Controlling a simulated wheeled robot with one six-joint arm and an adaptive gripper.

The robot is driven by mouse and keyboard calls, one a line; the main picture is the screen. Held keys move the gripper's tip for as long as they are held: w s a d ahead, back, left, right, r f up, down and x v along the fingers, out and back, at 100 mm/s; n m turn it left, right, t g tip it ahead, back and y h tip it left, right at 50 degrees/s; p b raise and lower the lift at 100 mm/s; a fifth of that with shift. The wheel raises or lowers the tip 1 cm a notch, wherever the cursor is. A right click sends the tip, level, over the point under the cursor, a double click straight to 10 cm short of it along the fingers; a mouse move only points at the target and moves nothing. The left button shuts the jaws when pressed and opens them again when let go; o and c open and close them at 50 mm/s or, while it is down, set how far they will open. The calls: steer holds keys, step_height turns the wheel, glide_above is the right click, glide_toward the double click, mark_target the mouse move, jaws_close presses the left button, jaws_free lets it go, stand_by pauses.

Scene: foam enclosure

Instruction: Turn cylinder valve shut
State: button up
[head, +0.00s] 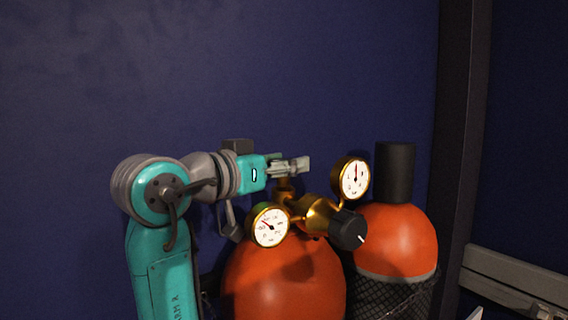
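An orange gas cylinder (282,285) stands upright in the lower middle of the head view. A brass valve and regulator (318,212) sit on its top, with two round gauges and a black knob (347,230). The brass stem (284,187) of the cylinder valve rises behind the left gauge. My gripper (300,165) reaches in from the left, level, with its grey fingers at the top of this stem. The fingers overlap the stem top and hide any handwheel there. I cannot tell whether they touch or grip it.
A second orange cylinder (397,240) with a black cap (395,172) and dark netting stands to the right. A dark vertical post (463,130) and a grey rail (515,283) are further right. The blue wall (230,70) behind is bare, with free room above the cylinders.

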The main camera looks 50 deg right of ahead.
steer(key=shift+m+g, duration=0.4)
steer(key=shift+c, duration=0.2)
steer(key=m+g, duration=0.2)
steer(key=g, duration=0.2)
steer(key=shift+m+y, duration=0.4)
steer(key=shift+m+g+y, duration=0.65)
steer(key=shift+m+g, duration=0.25)
steer(key=shift+g, duration=0.45)
steer(key=shift+m+g+y, duration=0.65)
steer(key=shift+m+g, duration=0.25)
steer(key=shift+g, duration=0.45)
steer(key=o, duration=1.2)
steer(key=v, duration=0.7)
steer(key=shift+w, duration=0.2)
